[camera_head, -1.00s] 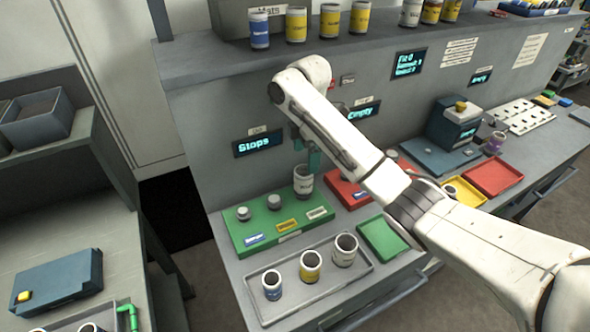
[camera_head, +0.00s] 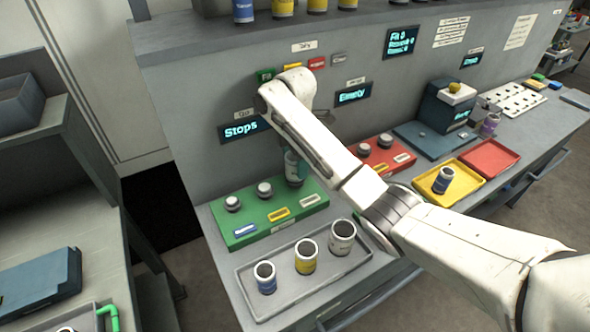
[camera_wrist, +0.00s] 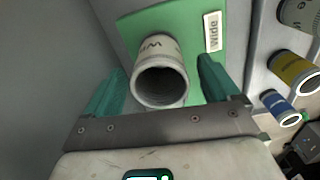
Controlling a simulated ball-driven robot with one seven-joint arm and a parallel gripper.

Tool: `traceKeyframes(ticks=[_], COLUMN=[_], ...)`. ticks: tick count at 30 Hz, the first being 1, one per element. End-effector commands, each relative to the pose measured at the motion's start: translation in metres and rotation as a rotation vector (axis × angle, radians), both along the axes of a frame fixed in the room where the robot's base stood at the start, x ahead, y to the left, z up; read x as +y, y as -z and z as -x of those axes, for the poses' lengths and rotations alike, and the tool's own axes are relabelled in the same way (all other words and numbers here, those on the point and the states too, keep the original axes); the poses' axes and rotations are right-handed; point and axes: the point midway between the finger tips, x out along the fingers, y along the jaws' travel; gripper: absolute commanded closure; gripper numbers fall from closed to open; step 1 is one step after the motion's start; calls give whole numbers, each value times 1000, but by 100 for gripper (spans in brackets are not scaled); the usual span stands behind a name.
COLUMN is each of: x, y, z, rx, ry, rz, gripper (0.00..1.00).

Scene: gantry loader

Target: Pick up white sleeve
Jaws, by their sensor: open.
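A white sleeve (camera_wrist: 161,72) with dark lettering and an open end stands on the green board, near the "Wide" label in the wrist view. In the head view it is partly hidden by my gripper (camera_head: 295,166). In the wrist view my gripper (camera_wrist: 162,80) is open, with one teal finger on each side of this sleeve. I cannot tell whether either finger touches it. Another white sleeve (camera_head: 341,238) stands upright in the grey tray (camera_head: 243,292), beside a yellow sleeve (camera_head: 305,257) and a blue sleeve (camera_head: 266,278).
The green board (camera_head: 238,237) also carries two short grey posts to the left. A red board (camera_head: 402,172) with posts lies to the right. Beyond it are a yellow tray (camera_head: 474,188) holding a blue-banded sleeve and an empty red tray (camera_head: 489,158). The panel wall rises close behind.

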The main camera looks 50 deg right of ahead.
Motion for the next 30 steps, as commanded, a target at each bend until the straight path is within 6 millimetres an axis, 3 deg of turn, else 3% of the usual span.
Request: traceKeyframes(ticks=[6, 13, 30], x=[-1, -1, -1], y=[18, 19, 19], z=[0, 0, 0], rx=[-2, -3, -2], ry=[1, 1, 1], rz=[1, 1, 2], gripper=[11, 11, 65])
